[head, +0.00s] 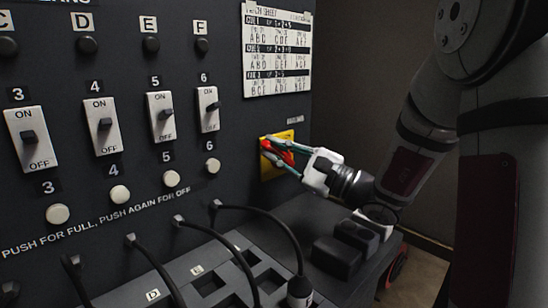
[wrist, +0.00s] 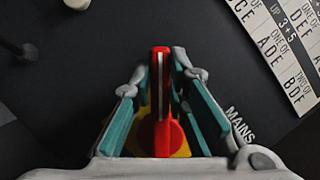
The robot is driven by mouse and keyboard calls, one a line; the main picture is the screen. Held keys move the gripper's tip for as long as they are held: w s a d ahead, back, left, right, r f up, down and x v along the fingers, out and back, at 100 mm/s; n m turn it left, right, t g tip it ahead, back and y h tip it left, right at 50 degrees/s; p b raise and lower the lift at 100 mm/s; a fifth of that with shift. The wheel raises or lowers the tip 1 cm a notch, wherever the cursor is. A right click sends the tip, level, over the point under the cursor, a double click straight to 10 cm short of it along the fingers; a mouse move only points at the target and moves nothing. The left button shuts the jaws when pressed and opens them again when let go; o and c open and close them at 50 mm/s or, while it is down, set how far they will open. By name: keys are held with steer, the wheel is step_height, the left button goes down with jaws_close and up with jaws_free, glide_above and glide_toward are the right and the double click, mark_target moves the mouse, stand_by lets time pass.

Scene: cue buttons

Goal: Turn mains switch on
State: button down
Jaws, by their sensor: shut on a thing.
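The mains switch is a red rotary handle (head: 267,145) on a yellow plate (head: 272,176), on the dark panel below the cue sheet. In the wrist view the red handle (wrist: 161,88) runs up the picture from a round red base, with a pale line along it. Part of the yellow plate (wrist: 181,149) shows under it. My gripper (head: 271,149) is at the switch, its teal fingers on either side of the handle and shut on it. The word MAINS shows beside the right finger in the wrist view.
Numbered rocker switches (head: 160,116), round knobs and white push buttons (head: 120,194) fill the panel to the left. The cue sheet (head: 278,52) hangs above. Black cables (head: 262,218) arch over the lower desk, with a dark block (head: 337,257) below my gripper.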

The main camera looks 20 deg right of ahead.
steer(key=m+t+p, duration=0.1)
steer(key=m, duration=0.1)
steer(key=d+r+m+t+h, duration=0.1)
steer(key=m, duration=0.2)
steer(key=shift+w+d+r+p, duration=0.2)
steer(key=shift+p, duration=0.2)
steer(key=shift+w+d+r+m+t+h+p, duration=0.15)
steer(key=shift+d+m+t+h+p, duration=0.45)
steer(key=shift+m, duration=0.85)
steer(key=shift+w+d+r+m+t+h+p, duration=0.1)
steer(key=shift+w+d+m+t+h+p, duration=0.15)
steer(key=shift+d+m+h+p, duration=0.75)
steer(key=shift+w+a+r+m+t+h+p, duration=0.15)
steer(key=shift+m+t+p, duration=0.3)
steer(key=shift+m, duration=1.4)
steer(key=shift+d+f+h, duration=0.2)
steer(key=shift+h, duration=0.05)
steer(key=c, duration=1.6)
jaws_free()
steer(key=shift+r, duration=0.15)
steer(key=shift+o, duration=0.2)
steer(key=v, duration=1.2)
steer(key=shift+s+m, duration=0.15)
steer(key=shift+m, duration=0.15)
steer(key=shift+a, duration=0.1)
